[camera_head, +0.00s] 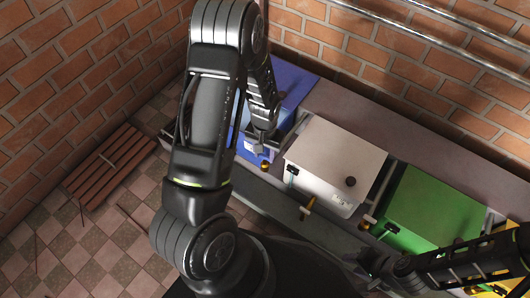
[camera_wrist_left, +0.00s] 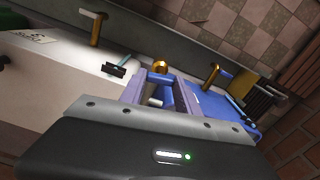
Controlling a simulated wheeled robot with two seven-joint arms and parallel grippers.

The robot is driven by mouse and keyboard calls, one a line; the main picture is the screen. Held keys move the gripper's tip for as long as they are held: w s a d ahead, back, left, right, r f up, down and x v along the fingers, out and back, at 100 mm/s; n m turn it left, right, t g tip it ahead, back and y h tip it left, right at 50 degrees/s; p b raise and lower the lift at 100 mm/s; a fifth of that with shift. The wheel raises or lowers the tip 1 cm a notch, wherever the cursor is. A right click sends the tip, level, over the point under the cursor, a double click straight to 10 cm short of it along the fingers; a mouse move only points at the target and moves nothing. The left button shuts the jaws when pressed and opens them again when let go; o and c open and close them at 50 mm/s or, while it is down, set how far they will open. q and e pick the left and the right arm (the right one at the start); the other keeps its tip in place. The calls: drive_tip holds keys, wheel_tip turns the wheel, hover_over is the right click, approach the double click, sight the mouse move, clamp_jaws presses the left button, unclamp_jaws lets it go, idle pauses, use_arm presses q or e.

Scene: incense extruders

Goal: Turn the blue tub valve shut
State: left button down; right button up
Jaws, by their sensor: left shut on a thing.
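The blue tub (camera_head: 293,82) stands against the wall at the left end of the row, partly hidden behind my left arm. It also shows at the right in the left wrist view (camera_wrist_left: 222,112). My left gripper (camera_head: 262,150) is at the front of this tub. In the left wrist view, its jaws (camera_wrist_left: 158,94) are closed around the blue valve handle (camera_wrist_left: 163,88), with a brass valve end (camera_wrist_left: 160,66) just beyond them. The valve's exact angle is hard to tell. My right gripper (camera_head: 371,264) is in front of the green tub, dark and too unclear to judge.
A white tub (camera_head: 335,160) stands right beside the blue one, then a green tub (camera_head: 430,210) and a yellow one (camera_head: 512,272). A brass spout (camera_head: 307,208) projects from the white tub's front.

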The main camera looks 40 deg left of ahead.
sight(265, 156)
use_arm(q)
drive_tip(key=shift+m, duration=1.1)
drive_tip(key=c, duration=0.9)
unclamp_jaws()
drive_tip(key=shift+r, duration=0.1)
wheel_tip(265, 156, up, 8)
drive_tip(key=p, duration=0.3)
drive_tip(key=shift+f, duration=0.2)
